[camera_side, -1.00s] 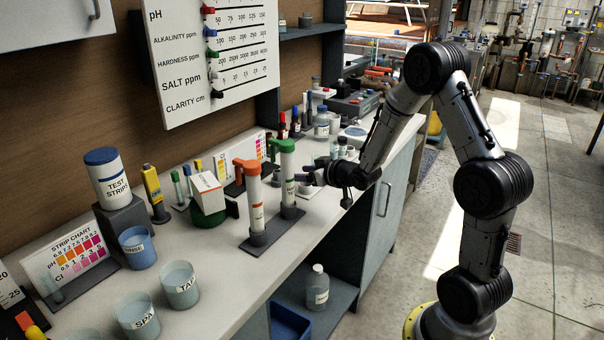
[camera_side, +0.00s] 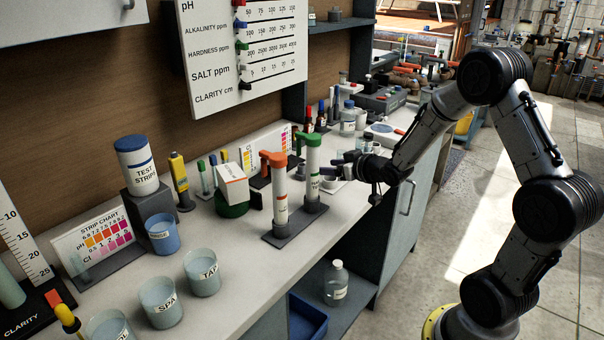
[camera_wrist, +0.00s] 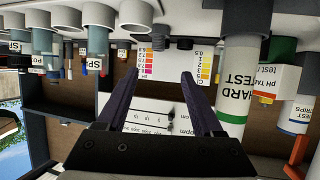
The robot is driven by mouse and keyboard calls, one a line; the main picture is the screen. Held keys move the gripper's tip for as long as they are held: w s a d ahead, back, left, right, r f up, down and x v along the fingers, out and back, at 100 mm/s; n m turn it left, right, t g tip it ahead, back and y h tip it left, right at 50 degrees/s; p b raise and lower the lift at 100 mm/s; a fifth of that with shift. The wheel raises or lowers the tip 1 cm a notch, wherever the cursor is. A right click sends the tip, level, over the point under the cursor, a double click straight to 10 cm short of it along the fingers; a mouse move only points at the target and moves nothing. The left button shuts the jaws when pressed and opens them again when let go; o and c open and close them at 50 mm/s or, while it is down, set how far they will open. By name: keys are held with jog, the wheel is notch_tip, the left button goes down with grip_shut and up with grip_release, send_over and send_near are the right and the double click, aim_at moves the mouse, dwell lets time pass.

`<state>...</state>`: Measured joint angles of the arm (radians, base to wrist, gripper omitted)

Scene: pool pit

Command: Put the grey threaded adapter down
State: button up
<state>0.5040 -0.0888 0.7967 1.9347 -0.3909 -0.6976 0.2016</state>
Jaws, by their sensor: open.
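My gripper (camera_side: 342,166) is open and empty, just right of the green-topped tube stand over the counter. In the wrist view, which is upside down, both dark fingers (camera_wrist: 158,76) stand wide apart with nothing between them. Pale grey-white cylindrical pieces, one of them here (camera_wrist: 137,16), stand along the top edge of that view, beyond the fingertips. I cannot tell for sure which is the grey threaded adapter. A small pale piece (camera_side: 330,185) sits on the counter below my gripper in the side view, partly hidden and too small to identify.
A green-topped tube (camera_side: 313,160) and an orange-topped tube (camera_side: 280,195) stand close left of my gripper. Beakers (camera_side: 202,273) are at the front left. Bottles (camera_side: 347,118) and a grey case (camera_side: 382,100) stand behind. The counter's front edge is near.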

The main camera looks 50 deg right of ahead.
aim_at(305, 166)
jog(key=x, duration=0.8)
jog(key=shift+w, duration=0.15)
jog(key=x, duration=0.4)
jog(key=shift+d+f, duration=0.3)
jog(key=shift+f, duration=0.1)
jog(key=shift+w+d+f, duration=0.1)
jog(key=shift+w+f, duration=0.05)
jog(key=shift+w, duration=0.3)
jog(key=shift+c, duration=0.2)
grip_shut()
